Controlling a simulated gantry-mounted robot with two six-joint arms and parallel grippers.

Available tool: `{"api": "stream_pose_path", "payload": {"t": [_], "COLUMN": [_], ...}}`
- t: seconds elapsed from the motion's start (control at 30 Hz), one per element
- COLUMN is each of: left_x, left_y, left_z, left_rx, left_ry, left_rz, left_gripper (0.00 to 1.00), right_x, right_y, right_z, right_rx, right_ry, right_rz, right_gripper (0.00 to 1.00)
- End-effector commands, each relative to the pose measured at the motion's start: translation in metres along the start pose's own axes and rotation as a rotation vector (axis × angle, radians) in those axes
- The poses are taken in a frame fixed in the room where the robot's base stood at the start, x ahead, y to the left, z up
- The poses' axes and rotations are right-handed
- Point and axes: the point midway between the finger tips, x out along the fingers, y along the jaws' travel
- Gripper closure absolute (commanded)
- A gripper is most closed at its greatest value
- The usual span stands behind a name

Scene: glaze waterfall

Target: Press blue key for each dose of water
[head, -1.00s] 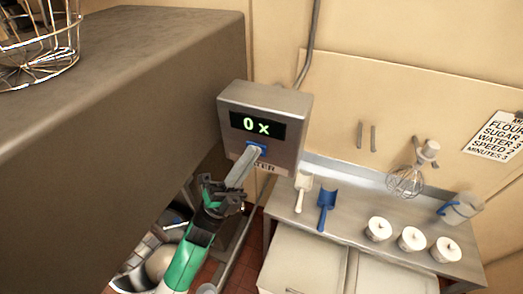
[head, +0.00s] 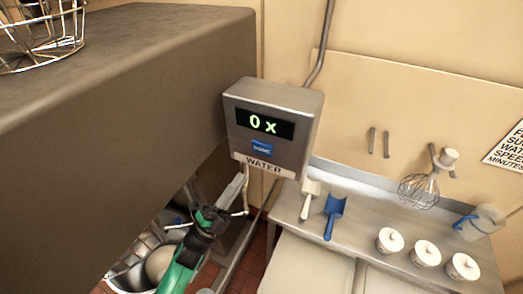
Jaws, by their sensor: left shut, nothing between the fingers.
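The water dispenser box (head: 272,126) hangs on the wall, and its green display (head: 264,124) reads 0 x. The blue key (head: 262,148) sits below the display, fully uncovered, above the WATER label (head: 262,165). My left gripper (head: 240,182) is below and left of the box, apart from the key, with its fingers shut and empty. My right gripper is not in view.
A large grey metal block (head: 130,80) fills the upper left, with a wire basket (head: 40,38) on top. A steel counter (head: 370,230) on the right holds a white scoop (head: 311,195), a blue scoop (head: 333,215), several white tubs (head: 390,241) and a jug (head: 480,224).

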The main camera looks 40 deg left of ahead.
Motion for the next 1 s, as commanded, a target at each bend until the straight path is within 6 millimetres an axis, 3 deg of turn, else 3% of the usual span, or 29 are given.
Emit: {"api": "stream_pose_path", "payload": {"t": [0.4, 0.6, 1.0], "left_x": [0.037, 0.052, 0.056], "left_y": [0.033, 0.04, 0.04], "left_z": [0.03, 0.038, 0.04], "left_rx": [0.001, 0.0, 0.0], "left_ry": [0.002, 0.002, 0.001], "left_rz": [-0.003, -0.001, 0.0], "left_gripper": [1.0, 1.0, 1.0], "right_x": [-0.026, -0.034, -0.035], "right_y": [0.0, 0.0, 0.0], "right_z": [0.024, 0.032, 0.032], "right_rx": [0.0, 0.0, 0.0], "right_ry": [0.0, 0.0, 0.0], "right_rz": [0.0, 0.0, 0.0], "right_gripper": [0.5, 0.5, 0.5]}}
